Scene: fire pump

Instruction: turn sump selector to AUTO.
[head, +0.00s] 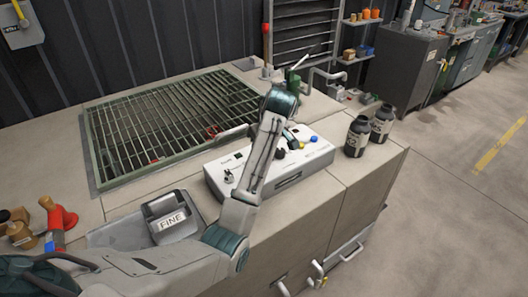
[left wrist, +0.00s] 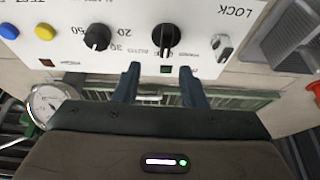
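The white control panel (head: 222,165) sits on the concrete ledge, partly hidden behind my left arm in the head view. In the left wrist view the panel (left wrist: 195,12) appears upside down. A black knob (left wrist: 165,40) with word labels around it, probably the sump selector, has a small green square beside it. Its exact setting is hard to read. Another black knob (left wrist: 97,37) has numbers around it. My left gripper (left wrist: 160,80) is open and empty, its fingertips apart just short of the lettered knob and spanning its width. My right gripper is not in view.
Blue (left wrist: 9,31) and yellow (left wrist: 44,31) buttons and a silver switch (left wrist: 222,47) flank the knobs. A grating (head: 150,120) lies behind the panel. Two dark canisters (head: 357,136) stand to its right; a grey bin labelled FINE (head: 190,198) is at its left.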

